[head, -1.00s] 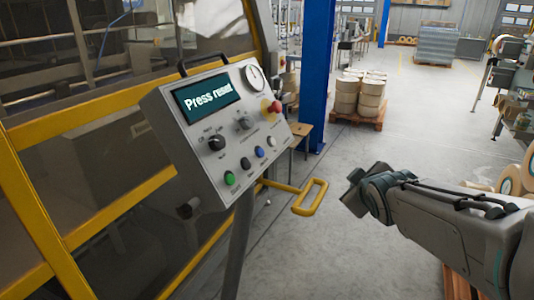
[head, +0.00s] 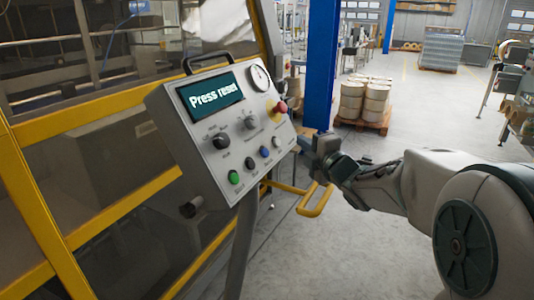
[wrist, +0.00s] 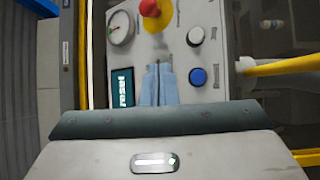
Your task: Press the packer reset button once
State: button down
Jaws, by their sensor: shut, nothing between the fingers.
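The grey control panel (head: 205,172) stands tilted on a post, its screen (head: 211,93) reading "Press reset". Its lower row has a green button (head: 234,177), a black button (head: 245,163), a blue button (head: 264,153) and a white button (head: 277,142); their labels are too small to read. The blue button (wrist: 198,76) and white button (wrist: 195,36) also show in the wrist view. My gripper (head: 308,142) is just right of the panel, shut and empty. In the wrist view its fingers (wrist: 158,68) point at the panel face, left of the blue button, hiding part of it.
A red emergency stop knob (head: 280,107) sticks out at the panel's right edge, below a round gauge (head: 260,77). Two selector knobs sit mid-panel. A yellow handle bar (head: 314,200) juts out below. A blue column (head: 321,60) stands behind.

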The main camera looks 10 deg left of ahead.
jog(key=w+a+f+b, duration=0.3)
jog(key=a+f, duration=0.1)
jog(key=a, duration=0.3)
jog(key=shift+f+b, duration=0.25)
jog(key=shift+b, duration=0.1)
jog(key=shift+w+a+f+b, duration=0.1)
jog(key=shift+a+f+b, duration=0.2)
jog(key=shift+b, duration=0.35)
jog(key=shift+w+a+f+b, duration=0.1)
jog(key=shift+a+b, duration=0.3)
jog(key=shift+b, duration=0.25)
dwell(2.3)
jog(key=shift+d, duration=0.1)
dwell(0.3)
jog(key=shift+s+d+r, duration=0.25)
jog(key=shift+d+r, duration=0.15)
jog(key=shift+d, duration=0.15)
jog(key=shift+s+d+r+p, duration=0.25)
jog(key=shift+d+r, duration=0.15)
jog(key=shift+d, duration=0.25)
jog(key=shift+s+d+r+p, duration=0.15)
jog(key=shift+s+d+r, duration=0.25)
jog(key=shift+d, duration=0.3)
jog(key=shift+s+d+r+p, duration=0.2)
jog(key=shift+d+r, duration=0.25)
jog(key=shift+d, duration=0.2)
